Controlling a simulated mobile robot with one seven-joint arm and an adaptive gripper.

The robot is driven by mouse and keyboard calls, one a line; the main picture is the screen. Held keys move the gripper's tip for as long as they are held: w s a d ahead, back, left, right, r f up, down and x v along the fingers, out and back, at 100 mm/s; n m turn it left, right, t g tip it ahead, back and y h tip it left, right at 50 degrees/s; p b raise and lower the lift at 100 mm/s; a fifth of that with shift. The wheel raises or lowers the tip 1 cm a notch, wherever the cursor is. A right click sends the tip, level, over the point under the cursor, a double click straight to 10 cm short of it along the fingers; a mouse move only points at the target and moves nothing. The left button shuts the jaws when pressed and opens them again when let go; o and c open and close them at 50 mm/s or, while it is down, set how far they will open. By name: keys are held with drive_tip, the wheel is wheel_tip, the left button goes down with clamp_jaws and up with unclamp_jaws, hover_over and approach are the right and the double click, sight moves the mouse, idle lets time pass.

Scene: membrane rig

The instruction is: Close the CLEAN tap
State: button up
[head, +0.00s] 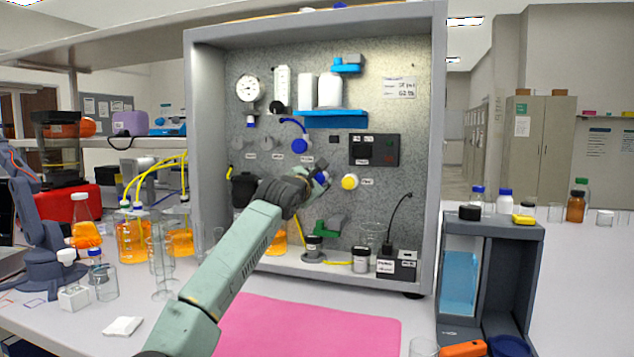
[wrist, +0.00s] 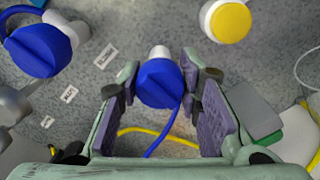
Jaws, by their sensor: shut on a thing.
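My gripper (head: 318,182) reaches the panel in the head view, mostly covering a blue tap knob. In the wrist view, my gripper (wrist: 168,92) has its two purple-padded fingers on either side of that blue knob (wrist: 158,84), shut on it. A white stub shows behind the knob, and a blue tube runs from it. A second blue tap (head: 300,146) with a blue hose sits up and left; it also shows in the wrist view (wrist: 38,50). Small labels are on the panel, but I cannot read which marks CLEAN.
A yellow-and-white round button (head: 349,182) is close to the right of my gripper. A dark display box (head: 374,150) is above it. A pink mat (head: 310,325) lies in front.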

drive_tip(key=shift+m, duration=0.3)
drive_tip(key=o, duration=1.2)
drive_tip(key=v, duration=1.2)
